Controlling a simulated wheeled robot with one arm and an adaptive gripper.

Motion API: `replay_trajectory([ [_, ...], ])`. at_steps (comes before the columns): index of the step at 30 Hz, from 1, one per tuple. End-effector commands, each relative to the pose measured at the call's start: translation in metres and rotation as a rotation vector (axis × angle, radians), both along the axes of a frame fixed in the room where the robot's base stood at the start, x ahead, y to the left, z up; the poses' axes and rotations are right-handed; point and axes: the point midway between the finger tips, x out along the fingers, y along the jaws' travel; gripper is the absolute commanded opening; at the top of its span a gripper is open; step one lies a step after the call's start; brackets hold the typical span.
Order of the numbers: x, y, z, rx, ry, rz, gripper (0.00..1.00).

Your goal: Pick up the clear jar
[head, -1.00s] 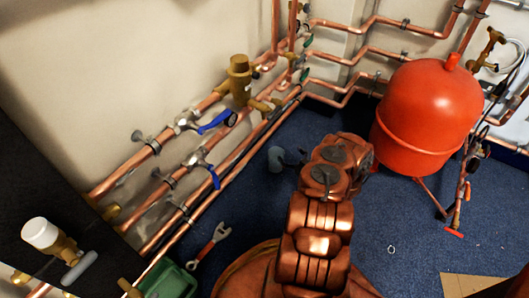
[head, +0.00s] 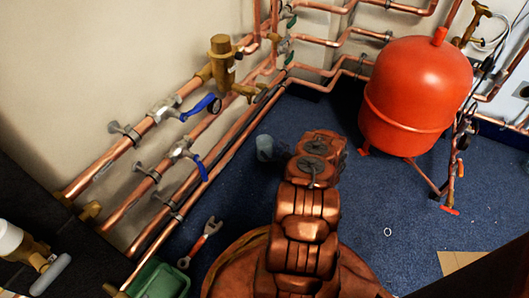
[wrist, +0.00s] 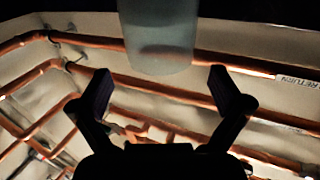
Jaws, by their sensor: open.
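The clear jar (head: 264,147) is a small, pale, see-through cylinder in the head view. It shows against the blue floor, just left of the end of my copper-coloured arm. In the wrist view the jar (wrist: 158,42) is large at the top centre, with its upper part cut off by the frame edge. My gripper (wrist: 161,88) shows dark in the wrist view with its two fingers spread wide and nothing between them. The jar's visible end lies just above the gap, roughly centred. My arm hides the gripper's fingers in the head view.
Copper pipes (head: 145,180) with blue-handled valves run along the left wall. A red tank (head: 415,95) stands at the right. A wrench (head: 200,243) and a green bin (head: 158,281) are at the lower left. Blue floor lies open between arm and tank.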

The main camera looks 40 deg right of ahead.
Motion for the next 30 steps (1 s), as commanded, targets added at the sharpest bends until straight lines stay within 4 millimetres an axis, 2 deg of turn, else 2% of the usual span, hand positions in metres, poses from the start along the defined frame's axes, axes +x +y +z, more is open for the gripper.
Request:
replay_trajectory([
  [3, 0.02, -0.001, -0.003, -0.003, -0.003, 0.004, 1.0],
  [9, 0.046, -0.003, -0.003, -0.001, 0.001, 0.004, 1.0],
  [13, 0.053, -0.005, -0.002, -0.001, 0.001, 0.001, 1.0],
  [20, 0.053, -0.005, 0.0, 0.0, 0.001, 0.001, 1.0],
  [30, 0.053, -0.005, 0.0, 0.0, 0.001, 0.001, 0.66],
])
